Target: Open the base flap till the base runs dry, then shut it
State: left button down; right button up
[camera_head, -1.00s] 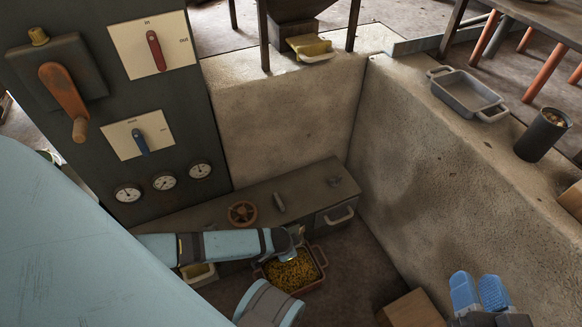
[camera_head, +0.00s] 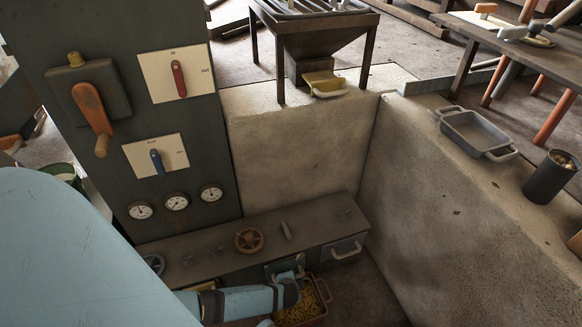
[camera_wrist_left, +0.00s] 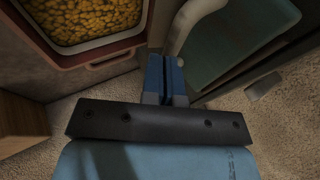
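The low dark base (camera_head: 195,250) runs along the foot of the machine panel. A green flap (camera_head: 282,266) on its front is partly hidden by my left arm. The wrist view shows the green flap (camera_wrist_left: 240,35) and its pale curved handle (camera_wrist_left: 195,22). My left gripper (camera_wrist_left: 165,62) has its blue fingers close together, right at the handle's near end; I see no handle between them. A reddish tray (camera_head: 322,300) of yellow grains stands below; its grains (camera_wrist_left: 80,18) also fill the wrist view's upper left. My right gripper is out of view.
The base carries a brown handwheel (camera_head: 249,240) and a grey drawer (camera_head: 345,250) with a handle. Concrete walls (camera_head: 440,190) close in the pit. A hopper (camera_head: 312,55) with a yellow flap (camera_head: 322,80), a grey tray (camera_head: 474,133) and a dark cup (camera_head: 550,178) stand above.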

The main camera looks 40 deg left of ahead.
pick_arm(q)
jog(key=shift+a+f, duration=0.15)
jog(key=shift+f, duration=0.45)
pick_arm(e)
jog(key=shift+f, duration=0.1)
pick_arm(q)
jog(key=shift+w, duration=0.1)
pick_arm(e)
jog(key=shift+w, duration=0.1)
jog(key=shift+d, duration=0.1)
